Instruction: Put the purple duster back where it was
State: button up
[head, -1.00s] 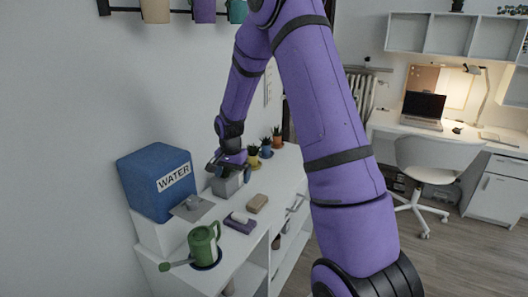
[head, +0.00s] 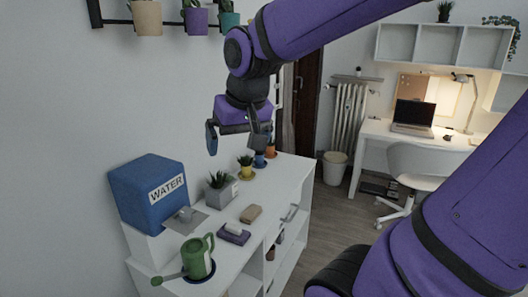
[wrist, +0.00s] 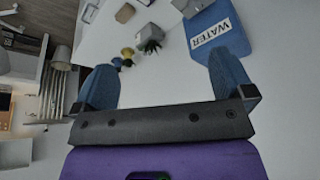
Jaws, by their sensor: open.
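The purple duster (head: 233,236) lies on the white shelf desk, near its front edge. It has a pale patch on top. It sits between the green watering can and a tan block (head: 251,214). My gripper (head: 238,142) is raised high above the desk, beyond the duster in the head view. Its blue fingers are spread apart with nothing between them, as the wrist view (wrist: 165,85) also shows.
A grey planter (head: 222,196) and small potted plants (head: 246,168) stand along the white desk (head: 285,180). A blue water box (head: 148,195) and a green watering can (head: 198,256) are to the left. Hanging pots (head: 195,20) are on the wall above.

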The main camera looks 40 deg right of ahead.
jog(key=s+a+r+n+t, duration=0.1)
jog(key=s+n, duration=0.2)
jog(key=s, duration=0.6)
jog(key=shift+s+a+y, duration=0.3)
jog(key=shift+s+a, duration=0.05)
jog(key=shift+a, duration=0.05)
